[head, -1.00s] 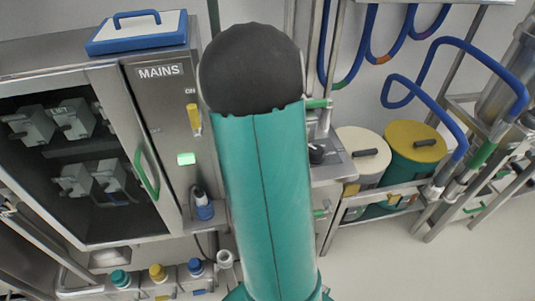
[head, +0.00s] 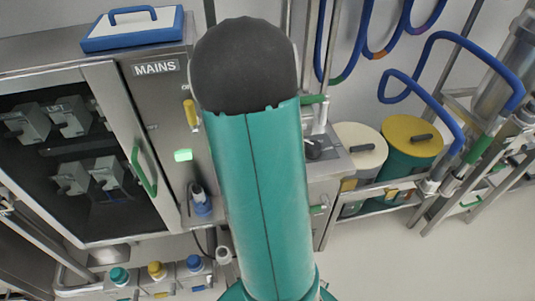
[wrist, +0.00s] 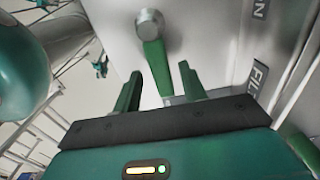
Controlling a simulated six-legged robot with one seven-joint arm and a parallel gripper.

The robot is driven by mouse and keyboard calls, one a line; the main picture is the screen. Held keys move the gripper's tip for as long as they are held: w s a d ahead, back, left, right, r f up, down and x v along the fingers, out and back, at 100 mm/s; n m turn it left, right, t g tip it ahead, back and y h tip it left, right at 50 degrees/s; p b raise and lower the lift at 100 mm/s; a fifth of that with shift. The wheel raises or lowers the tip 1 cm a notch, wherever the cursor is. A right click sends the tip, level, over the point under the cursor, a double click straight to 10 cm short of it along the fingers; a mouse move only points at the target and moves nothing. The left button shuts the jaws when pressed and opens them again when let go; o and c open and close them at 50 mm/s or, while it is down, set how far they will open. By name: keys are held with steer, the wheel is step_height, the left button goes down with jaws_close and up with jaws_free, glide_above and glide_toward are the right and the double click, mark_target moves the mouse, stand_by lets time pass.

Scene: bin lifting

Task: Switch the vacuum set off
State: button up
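In the wrist view a green lever (wrist: 156,66) hangs from a round metal hub (wrist: 150,24) on a pale grey panel. My gripper (wrist: 160,84) is open, with one green finger on each side of the lever's lower end. I cannot tell whether either finger touches it. In the head view my own arm covers the middle, and my gripper is hidden. No label naming the vacuum set is readable. A grey unit with a black knob (head: 313,150) shows partly beside my arm.
A steel cabinet labelled MAINS (head: 155,68) has a yellow lever (head: 191,112) and a lit green lamp (head: 183,155). Lidded drums (head: 411,140) stand on a rack at right, below blue hoses (head: 430,95). The floor at lower right is clear.

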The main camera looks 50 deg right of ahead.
steer(key=shift+d+r, duration=0.1)
steer(key=shift+r, duration=0.45)
step_height(320, 180, up, 13)
steer(key=shift+f, duration=0.2)
stand_by(0.4)
steer(key=w+a+r+n+t, duration=0.1)
steer(key=a+r+n, duration=0.1)
steer(key=a+n, duration=0.55)
steer(key=w+a+r+n+t, duration=0.2)
steer(key=a+r+n, duration=0.15)
steer(key=a, duration=0.65)
steer(key=s+a+n+t, duration=0.1)
steer(key=s+a+n, duration=0.2)
steer(key=a+n, duration=0.4)
steer(key=s+a+n+t, duration=0.1)
steer(key=s+a+n, duration=0.2)
steer(key=a+n, duration=0.5)
steer(key=shift+a+t, duration=0.3)
steer(key=shift+a, duration=0.4)
